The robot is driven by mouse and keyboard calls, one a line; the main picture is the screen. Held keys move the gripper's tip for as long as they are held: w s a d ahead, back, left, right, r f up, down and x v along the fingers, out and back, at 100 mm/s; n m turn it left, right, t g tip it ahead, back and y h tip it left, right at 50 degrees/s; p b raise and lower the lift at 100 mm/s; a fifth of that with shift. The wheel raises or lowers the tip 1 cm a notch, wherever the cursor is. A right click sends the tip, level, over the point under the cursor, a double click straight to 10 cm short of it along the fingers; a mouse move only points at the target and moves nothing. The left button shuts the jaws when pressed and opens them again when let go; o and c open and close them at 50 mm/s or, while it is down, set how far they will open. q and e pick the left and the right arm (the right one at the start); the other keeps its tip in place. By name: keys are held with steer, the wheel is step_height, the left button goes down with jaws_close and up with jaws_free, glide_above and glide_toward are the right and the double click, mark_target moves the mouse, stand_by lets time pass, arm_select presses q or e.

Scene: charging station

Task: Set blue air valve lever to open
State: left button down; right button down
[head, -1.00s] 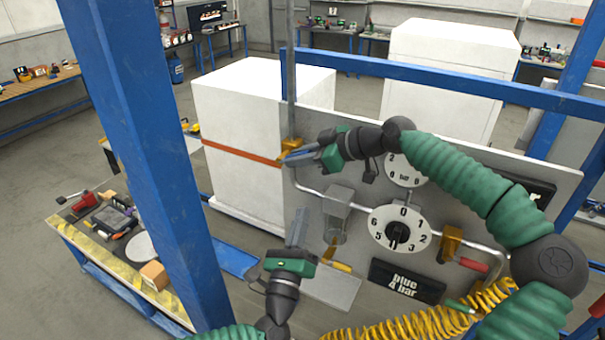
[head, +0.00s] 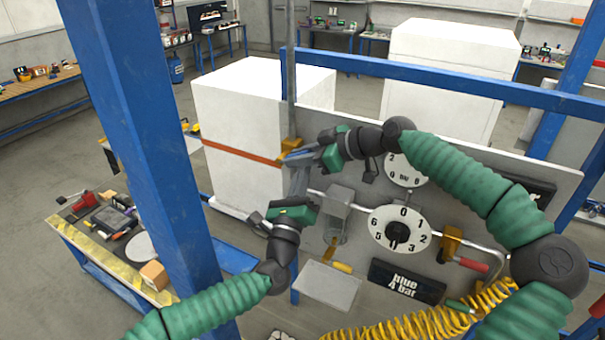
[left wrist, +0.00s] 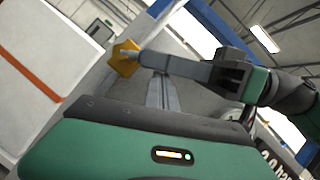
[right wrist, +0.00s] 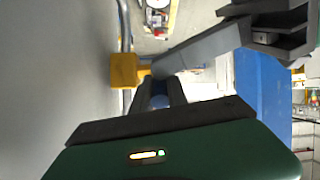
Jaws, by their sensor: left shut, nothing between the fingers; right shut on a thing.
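The yellow valve (head: 291,143) sits on the pipe at the left edge of the grey panel; it also shows in the left wrist view (left wrist: 124,58) and right wrist view (right wrist: 123,70). My right gripper (head: 288,157) is shut at the valve, its fingers pointing left. In the right wrist view a small blue part, apparently the lever (right wrist: 160,101), shows between its fingers; most of it is hidden. My left gripper (head: 299,164) is shut and empty, pointing up just below the right fingers. Whether the two grippers touch I cannot tell.
A yellow coiled hose (head: 400,325) hangs below. A blue post (head: 150,150) stands left. A white box (head: 240,110) is behind.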

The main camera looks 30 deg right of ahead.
arm_select(q)
steer(key=shift+r, duration=0.1)
arm_select(e)
steer(key=shift+w+d+r, duration=0.1)
steer(key=shift+d+r, duration=0.05)
steer(key=shift+r, duration=0.05)
